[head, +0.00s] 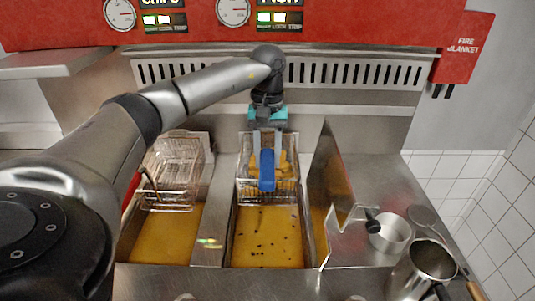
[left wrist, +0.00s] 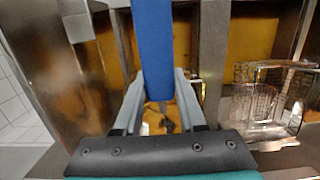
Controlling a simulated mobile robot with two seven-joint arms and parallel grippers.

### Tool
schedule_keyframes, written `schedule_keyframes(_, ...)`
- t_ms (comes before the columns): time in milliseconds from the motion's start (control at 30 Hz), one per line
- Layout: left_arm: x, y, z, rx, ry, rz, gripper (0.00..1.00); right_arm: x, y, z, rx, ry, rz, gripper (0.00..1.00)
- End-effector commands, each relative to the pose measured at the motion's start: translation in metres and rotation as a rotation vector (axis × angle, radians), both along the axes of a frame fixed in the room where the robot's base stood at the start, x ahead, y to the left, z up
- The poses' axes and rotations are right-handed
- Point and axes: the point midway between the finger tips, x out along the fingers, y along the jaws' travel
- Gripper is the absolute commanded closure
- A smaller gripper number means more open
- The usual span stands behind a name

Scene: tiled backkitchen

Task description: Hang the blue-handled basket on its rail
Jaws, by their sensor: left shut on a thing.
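The blue-handled basket (head: 246,182) is a wire basket with yellow pieces in it. It is at the back of the middle fryer vat (head: 234,225), above dark-specked yellow oil. Its blue handle (head: 267,172) points toward the camera and also shows in the left wrist view (left wrist: 153,40). My left gripper (head: 267,148) is above the basket, shut on the blue handle, with a finger on each side in the left wrist view (left wrist: 158,78). A steel ledge (head: 335,110) runs behind the vats; I cannot tell whether the basket touches a rail. My right gripper is not in view.
Another wire basket (head: 172,172) with a red handle (head: 131,190) is at the left vat (head: 165,235). An upright steel panel (head: 328,175) stands right of the middle vat. Metal pots (head: 388,236) stand on the right counter. A red control panel (head: 345,22) spans the back.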

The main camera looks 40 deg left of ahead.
Motion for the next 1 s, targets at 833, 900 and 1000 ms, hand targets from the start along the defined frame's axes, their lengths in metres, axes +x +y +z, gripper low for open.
schedule_keyframes(833,0.001,0.0,-0.015,0.0,-0.004,0.0,1.0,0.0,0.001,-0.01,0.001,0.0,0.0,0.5)
schedule_keyframes(900,0.001,0.0,-0.015,0.0,-0.003,0.0,1.0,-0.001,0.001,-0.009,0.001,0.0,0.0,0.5)
schedule_keyframes(1000,0.001,0.0,-0.015,-0.001,-0.002,-0.001,0.58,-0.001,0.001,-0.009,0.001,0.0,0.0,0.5)
